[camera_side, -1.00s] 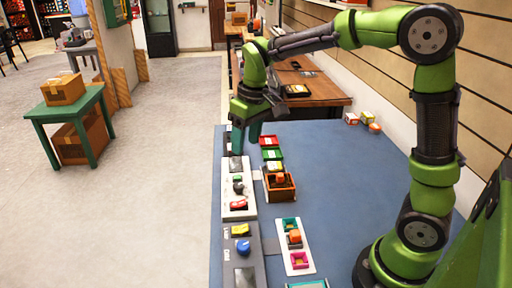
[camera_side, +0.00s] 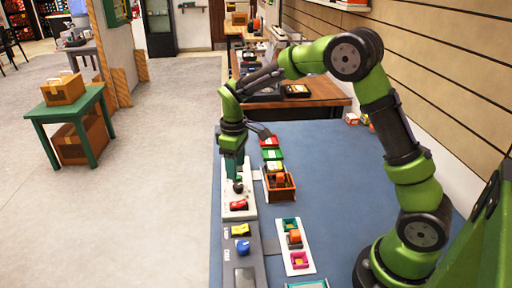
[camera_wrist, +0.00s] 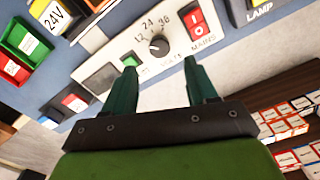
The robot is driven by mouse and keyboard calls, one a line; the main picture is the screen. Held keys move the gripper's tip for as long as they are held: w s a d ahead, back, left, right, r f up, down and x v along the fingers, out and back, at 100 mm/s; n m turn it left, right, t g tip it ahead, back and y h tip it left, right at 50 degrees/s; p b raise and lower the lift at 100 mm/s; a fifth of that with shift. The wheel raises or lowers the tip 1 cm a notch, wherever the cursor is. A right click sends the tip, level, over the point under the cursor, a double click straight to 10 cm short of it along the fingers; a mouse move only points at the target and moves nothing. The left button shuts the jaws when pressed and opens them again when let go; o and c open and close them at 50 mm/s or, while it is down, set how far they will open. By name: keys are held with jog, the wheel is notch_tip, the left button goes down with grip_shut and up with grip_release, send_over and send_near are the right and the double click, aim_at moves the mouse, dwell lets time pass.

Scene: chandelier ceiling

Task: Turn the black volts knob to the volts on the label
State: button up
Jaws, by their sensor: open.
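The black volts knob (camera_wrist: 159,47) is on a pale panel (camera_wrist: 105,77) in the wrist view, with 12, 24 and a number that looks like 36 around it. I cannot tell clearly where its pointer aims. A label reading 24V (camera_wrist: 52,17) shows at the upper left. My gripper (camera_wrist: 160,64) is open, its two green fingers apart, with the knob just beyond and between the tips in the picture. I see no contact. In the side view my gripper (camera_side: 234,172) points down over the panel, close to the knob (camera_side: 238,187).
A red mains switch (camera_wrist: 196,25) and a green button (camera_wrist: 130,60) flank the knob. Red (camera_side: 270,142) and green trays and an orange crate (camera_side: 281,194) stand right of the panel. A grey panel with a blue knob (camera_side: 243,247) lies nearer. The blue mat's right side is clear.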

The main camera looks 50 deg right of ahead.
aim_at(237, 184)
notch_tip(237, 184, down, 6)
jog(key=shift+f, duration=0.1)
jog(key=shift+c, duration=0.3)
jog(key=c, duration=1)
jog(key=shift+m, duration=0.3)
jog(key=m, duration=0.4)
jog(key=shift+d, duration=0.1)
jog(key=shift+m, duration=2.1)
